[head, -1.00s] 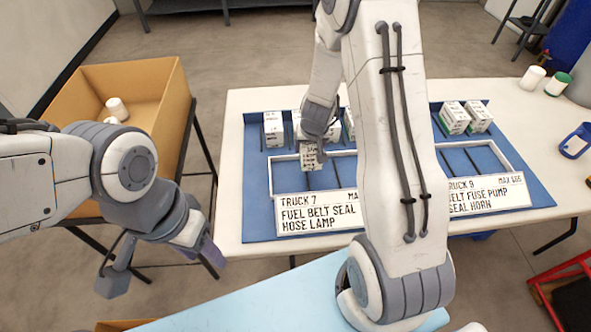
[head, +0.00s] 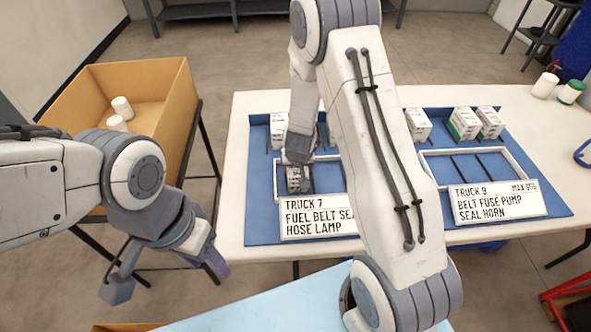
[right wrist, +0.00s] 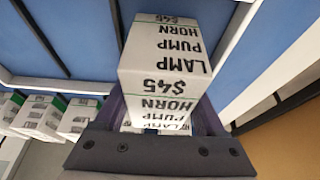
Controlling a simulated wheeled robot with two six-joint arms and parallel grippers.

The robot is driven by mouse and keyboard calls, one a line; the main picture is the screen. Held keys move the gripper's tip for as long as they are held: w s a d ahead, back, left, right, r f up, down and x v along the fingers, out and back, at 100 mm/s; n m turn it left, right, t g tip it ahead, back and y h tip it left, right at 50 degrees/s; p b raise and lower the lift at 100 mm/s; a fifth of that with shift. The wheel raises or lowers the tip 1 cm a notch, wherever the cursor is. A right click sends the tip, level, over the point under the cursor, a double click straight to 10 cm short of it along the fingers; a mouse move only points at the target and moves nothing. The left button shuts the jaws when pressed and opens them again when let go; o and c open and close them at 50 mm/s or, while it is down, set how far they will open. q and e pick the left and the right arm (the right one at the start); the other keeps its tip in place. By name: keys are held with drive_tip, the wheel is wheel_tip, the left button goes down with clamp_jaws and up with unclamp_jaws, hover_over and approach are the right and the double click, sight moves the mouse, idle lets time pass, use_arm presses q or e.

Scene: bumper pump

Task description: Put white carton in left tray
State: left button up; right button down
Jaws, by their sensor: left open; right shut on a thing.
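My right gripper (head: 299,154) is shut on a white carton (head: 299,180) with black print. In the head view the carton is over the left part of the left tray (head: 279,194), behind the Truck 7 sign. I cannot tell if it touches the tray floor. In the right wrist view the carton (right wrist: 165,65) sits between the fingers, its printed faces toward the camera. My right arm hides the right part of the left tray. My left gripper (head: 168,277) is open and empty, off the table's left front side.
Several similar cartons (head: 464,123) stand in a row along the back of the blue board (head: 262,222). The right tray (head: 513,165) looks empty behind the Truck 9 sign (head: 497,202). A cardboard box (head: 160,97) with white cylinders stands at the left.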

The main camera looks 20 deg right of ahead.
drive_tip(key=shift+f, duration=0.2)
unclamp_jaws()
drive_tip(key=shift+r, duration=0.2)
